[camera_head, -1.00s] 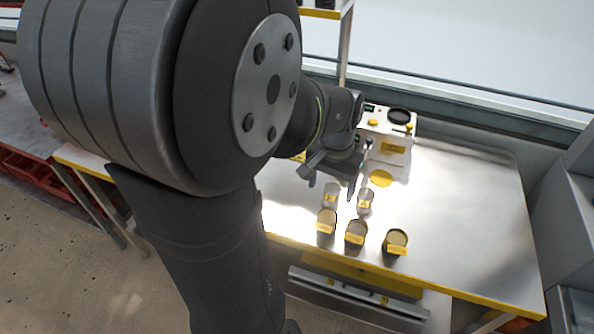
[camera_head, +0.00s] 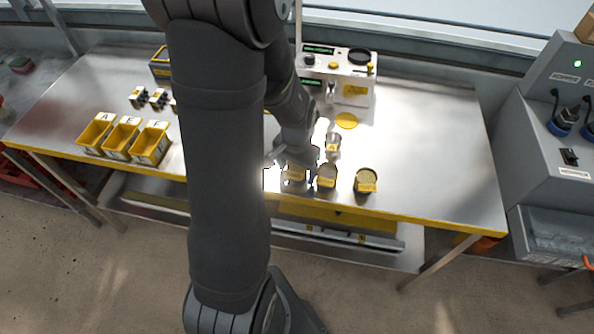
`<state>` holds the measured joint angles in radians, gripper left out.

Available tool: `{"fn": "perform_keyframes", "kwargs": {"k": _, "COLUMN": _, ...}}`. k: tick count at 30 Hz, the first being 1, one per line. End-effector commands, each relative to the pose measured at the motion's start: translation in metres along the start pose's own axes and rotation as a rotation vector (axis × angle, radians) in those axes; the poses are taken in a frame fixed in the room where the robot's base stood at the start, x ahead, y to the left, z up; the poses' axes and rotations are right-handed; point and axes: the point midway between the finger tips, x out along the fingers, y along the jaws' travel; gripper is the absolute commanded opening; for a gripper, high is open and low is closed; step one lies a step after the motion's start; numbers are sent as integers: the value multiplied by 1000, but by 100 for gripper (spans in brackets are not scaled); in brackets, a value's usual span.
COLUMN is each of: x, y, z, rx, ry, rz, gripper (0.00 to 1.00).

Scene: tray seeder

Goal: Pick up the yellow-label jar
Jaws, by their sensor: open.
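Several small jars with yellow labels stand near the front edge of the table. The right one is a dark-sided jar with a full, olive-coloured top (camera_head: 366,180). A middle jar (camera_head: 327,178) stands beside it, and a left jar (camera_head: 294,173) is partly behind my gripper. A clear, lighter jar (camera_head: 333,142) with a yellow label stands behind them. I cannot tell the labels' print. My gripper (camera_head: 296,156) is open, just above and behind the left and middle jars. My arm hides part of this area, and contact cannot be made out.
A white machine (camera_head: 349,92) with a black dial stands behind, with a yellow disc (camera_head: 346,120) in front of it. Yellow bins (camera_head: 122,139) and small dark blocks (camera_head: 157,98) are on the left. The right side of the metal table (camera_head: 435,150) is clear. A grey cabinet (camera_head: 552,160) stands at right.

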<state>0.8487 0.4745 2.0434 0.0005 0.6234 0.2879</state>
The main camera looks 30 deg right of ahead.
Motion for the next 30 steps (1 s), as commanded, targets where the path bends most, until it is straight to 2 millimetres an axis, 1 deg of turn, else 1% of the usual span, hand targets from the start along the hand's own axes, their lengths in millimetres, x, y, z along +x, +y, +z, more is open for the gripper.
{"fn": "perform_keyframes", "kwargs": {"k": 6, "x": 1, "y": 0, "z": 0, "rx": 0, "ry": 0, "rz": 0, "gripper": 73}}
{"fn": "perform_keyframes", "kwargs": {"k": 7, "x": 1, "y": 0, "z": 0, "rx": 0, "ry": 0, "rz": 0, "gripper": 71}}
{"fn": "perform_keyframes", "kwargs": {"k": 11, "x": 1, "y": 0, "z": 0, "rx": 0, "ry": 0, "rz": 0, "gripper": 45}}
{"fn": "perform_keyframes", "kwargs": {"k": 12, "x": 1, "y": 0, "z": 0, "rx": 0, "ry": 0, "rz": 0, "gripper": 38}}
{"fn": "perform_keyframes", "kwargs": {"k": 14, "x": 1, "y": 0, "z": 0, "rx": 0, "ry": 0, "rz": 0, "gripper": 26}}
{"fn": "perform_keyframes", "kwargs": {"k": 15, "x": 1, "y": 0, "z": 0, "rx": 0, "ry": 0, "rz": 0, "gripper": 23}}
{"fn": "perform_keyframes", "kwargs": {"k": 24, "x": -1, "y": 0, "z": 0, "rx": 0, "ry": 1, "rz": 0, "gripper": 22}}
{"fn": "perform_keyframes", "kwargs": {"k": 30, "x": -14, "y": 0, "z": -1, "rx": 0, "ry": 3, "rz": -1, "gripper": 22}}
